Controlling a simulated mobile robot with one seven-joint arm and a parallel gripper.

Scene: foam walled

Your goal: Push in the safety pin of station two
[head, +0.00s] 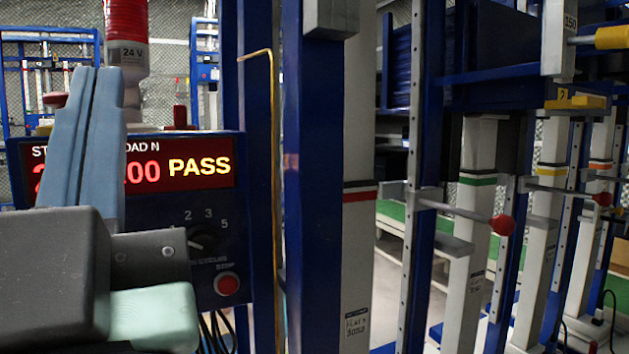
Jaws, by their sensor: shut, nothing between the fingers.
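My gripper (97,78) is at the left, in front of the control box. Its two blue-grey fingers lie together, point up and away, and hold nothing. A row of white posts stands at the right. A yellow plate with what looks like a 2 (575,102) sits above the post with a yellow band (547,185). A rod with a red ball knob (602,199) crosses that post. A nearer rod with a red knob (503,225) crosses the green-banded post (478,190). I cannot tell for certain which knob is station two's pin. My gripper is far from both.
The control box (228,205) shows PASS and has a dial and a red button. A red lamp (127,30) stands above it. A blue upright (318,190) and a red-banded white post (359,215) stand between my gripper and the knobs.

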